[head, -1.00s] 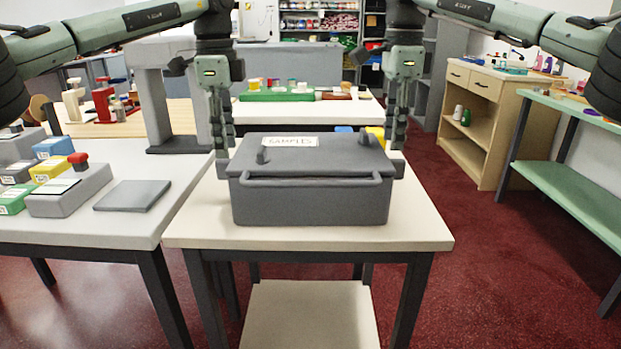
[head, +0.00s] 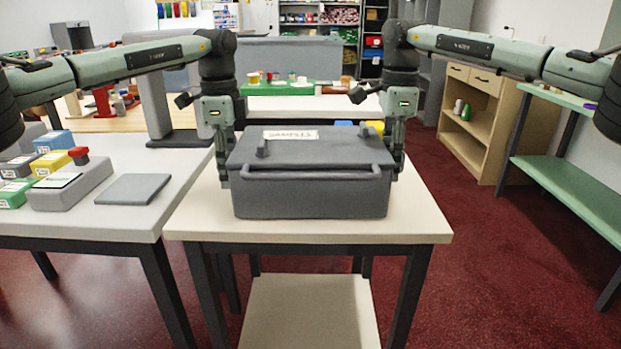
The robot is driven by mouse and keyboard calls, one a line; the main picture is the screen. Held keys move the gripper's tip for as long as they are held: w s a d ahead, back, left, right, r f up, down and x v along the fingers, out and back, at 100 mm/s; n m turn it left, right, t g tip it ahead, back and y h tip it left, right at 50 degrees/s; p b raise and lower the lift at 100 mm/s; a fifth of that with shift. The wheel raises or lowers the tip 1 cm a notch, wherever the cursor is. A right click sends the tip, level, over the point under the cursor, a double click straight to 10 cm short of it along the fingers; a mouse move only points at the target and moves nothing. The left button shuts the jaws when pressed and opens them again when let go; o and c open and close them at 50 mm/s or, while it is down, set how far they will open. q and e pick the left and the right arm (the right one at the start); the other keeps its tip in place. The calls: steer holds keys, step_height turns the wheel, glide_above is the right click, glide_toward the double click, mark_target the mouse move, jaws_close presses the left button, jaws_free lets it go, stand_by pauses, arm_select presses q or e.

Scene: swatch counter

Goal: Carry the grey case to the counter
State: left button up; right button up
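The grey case (head: 310,195) sits on a small cream-topped table (head: 420,215), its lid shut and a white label (head: 291,135) on top. A bar handle runs along its front. My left gripper (head: 223,165) points down at the case's left end, and my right gripper (head: 397,162) points down at its right end. Both are close against the case; their fingertips are partly hidden, so I cannot tell whether they are shut on anything. A grey-topped counter (head: 110,222) stands at the left.
The counter holds a flat grey pad (head: 135,189), a grey box with a red knob (head: 70,185) and several coloured boxes. A grey arch-like stand (head: 156,105) is behind. A white table with a green tray (head: 285,89) stands beyond.

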arm_select(q)
jaws_close()
arm_select(e)
jaws_close()
stand_by(0.4)
